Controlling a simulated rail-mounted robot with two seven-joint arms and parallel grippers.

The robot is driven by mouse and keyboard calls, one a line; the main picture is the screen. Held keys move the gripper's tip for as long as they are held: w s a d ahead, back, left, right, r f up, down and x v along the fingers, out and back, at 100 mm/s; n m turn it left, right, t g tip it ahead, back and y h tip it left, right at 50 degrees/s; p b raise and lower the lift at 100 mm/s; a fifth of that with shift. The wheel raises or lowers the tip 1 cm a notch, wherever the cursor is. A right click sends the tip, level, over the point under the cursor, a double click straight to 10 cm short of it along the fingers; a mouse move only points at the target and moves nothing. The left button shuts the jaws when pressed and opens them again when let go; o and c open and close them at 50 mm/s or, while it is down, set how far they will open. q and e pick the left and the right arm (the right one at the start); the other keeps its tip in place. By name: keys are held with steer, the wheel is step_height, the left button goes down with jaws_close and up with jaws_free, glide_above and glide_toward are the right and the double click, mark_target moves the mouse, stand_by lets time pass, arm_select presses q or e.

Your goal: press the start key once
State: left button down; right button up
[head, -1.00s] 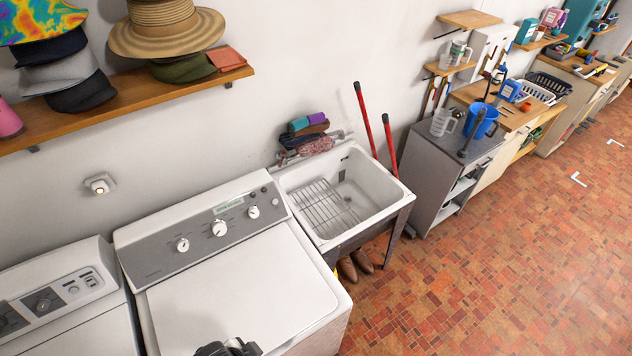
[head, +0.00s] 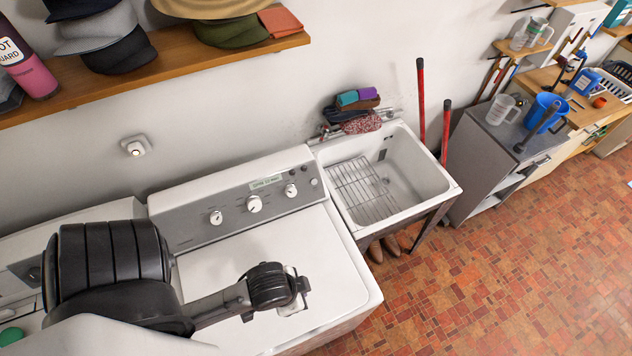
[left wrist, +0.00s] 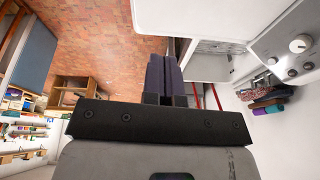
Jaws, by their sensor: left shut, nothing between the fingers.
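The white washer's grey control panel (head: 235,210) has three white knobs, a pale label and small round buttons (head: 314,181) at its right end. I cannot read which of these is the start key. My left gripper (head: 296,298) is above the washer's white lid, in front of the panel and apart from it. In the left wrist view its dark fingers (left wrist: 165,75) are together with nothing between them. The panel also shows at the right of that view (left wrist: 285,50), off to the side of the fingertips. My right gripper is not in view.
A utility tub (head: 440,190) with a wire rack stands right of the washer, with folded cloths (head: 358,100) behind it. Two red handles (head: 420,100) lean by the wall. A shelf (head: 210,75) with hats overhangs the left. The floor is clear at right.

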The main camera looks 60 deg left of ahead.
mark_target(314, 181)
arm_select(q)
steer(key=w+a+f+m+t+y+b, duration=0.2)
steer(key=w+a+f+y+b, duration=0.2)
steer(key=w+a+b, duration=0.2)
steer(key=w+a+f+m+t+y+b, duration=0.2)
steer(key=w+a+f+t+y+b, duration=0.1)
steer(key=w+a+y+b, duration=0.2)
steer(key=w+a+f+m+t+y+b, duration=0.2)
steer(key=w+a+b, duration=0.6)
steer(key=w+a, duration=0.4)
step_height(314, 181, down, 3)
steer(key=a+t+y, duration=0.1)
steer(key=a+y, duration=0.1)
steer(key=y, duration=0.1)
steer(key=shift+w+a+r, duration=0.15)
steer(key=shift+w+a, duration=0.05)
steer(key=shift+a, duration=0.1)
steer(key=a+f+b, duration=0.1)
steer(key=a, duration=0.1)
steer(key=a+f+b, duration=0.2)
steer(key=a, duration=0.1)
steer(key=a+f+b, duration=0.1)
steer(key=a, duration=0.1)
steer(key=shift+w+a+f+b, duration=0.25)
steer(key=shift+w+a+b, duration=0.05)
